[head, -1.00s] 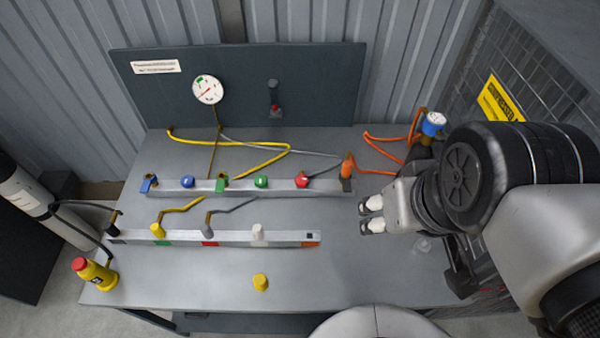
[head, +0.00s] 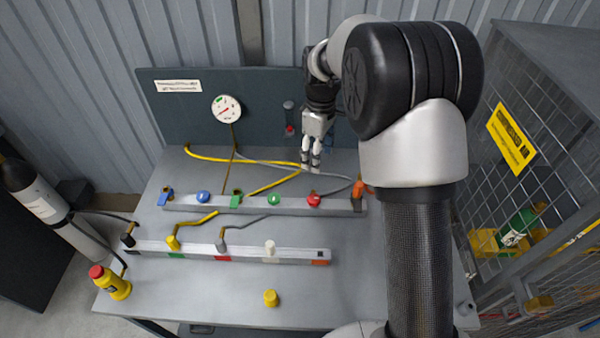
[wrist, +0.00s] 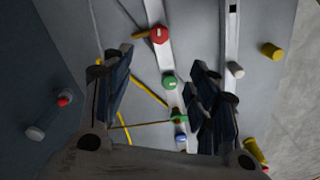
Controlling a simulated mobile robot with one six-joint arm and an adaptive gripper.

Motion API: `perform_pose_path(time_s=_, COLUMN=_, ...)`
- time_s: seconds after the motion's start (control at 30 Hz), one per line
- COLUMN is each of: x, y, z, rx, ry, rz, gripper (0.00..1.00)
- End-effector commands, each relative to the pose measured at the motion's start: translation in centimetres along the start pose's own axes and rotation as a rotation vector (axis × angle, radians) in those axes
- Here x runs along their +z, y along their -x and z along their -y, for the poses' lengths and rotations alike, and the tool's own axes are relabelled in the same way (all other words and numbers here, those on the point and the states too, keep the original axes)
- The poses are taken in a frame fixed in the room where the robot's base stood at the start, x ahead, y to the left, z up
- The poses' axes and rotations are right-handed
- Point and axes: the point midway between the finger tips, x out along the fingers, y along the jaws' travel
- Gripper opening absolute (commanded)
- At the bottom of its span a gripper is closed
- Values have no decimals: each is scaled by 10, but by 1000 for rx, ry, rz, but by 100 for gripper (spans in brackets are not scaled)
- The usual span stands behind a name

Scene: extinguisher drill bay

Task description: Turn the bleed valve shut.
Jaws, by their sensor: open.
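No part carries a readable name, so I cannot tell which is the bleed valve. On the rear metal rail (head: 255,206) sit a blue knob (head: 203,197), a green knob (head: 274,199) and a red knob (head: 314,199). In the wrist view the red knob (wrist: 159,34) and green knob (wrist: 169,82) show between my spread fingers.
A loose yellow cap (head: 270,298) stands in front. The back panel (head: 262,88) holds a gauge (head: 226,109) and a red-tipped fitting (head: 289,128). Hoses cross the bench. A mesh cage (head: 530,160) stands at right.

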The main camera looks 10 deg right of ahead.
Motion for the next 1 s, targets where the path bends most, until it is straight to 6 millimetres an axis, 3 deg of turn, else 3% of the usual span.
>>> perform_pose_path(time_s=0.33, x=-4, y=-40, z=-6, rx=-15, ry=36, rz=11, gripper=54)
perform_pose_path(time_s=0.8, x=-3, y=-142, z=-4, rx=-15, ry=34, rz=11, gripper=54)
perform_pose_path(time_s=1.0, x=-3, y=-175, z=-4, rx=-14, ry=34, rz=10, gripper=54)
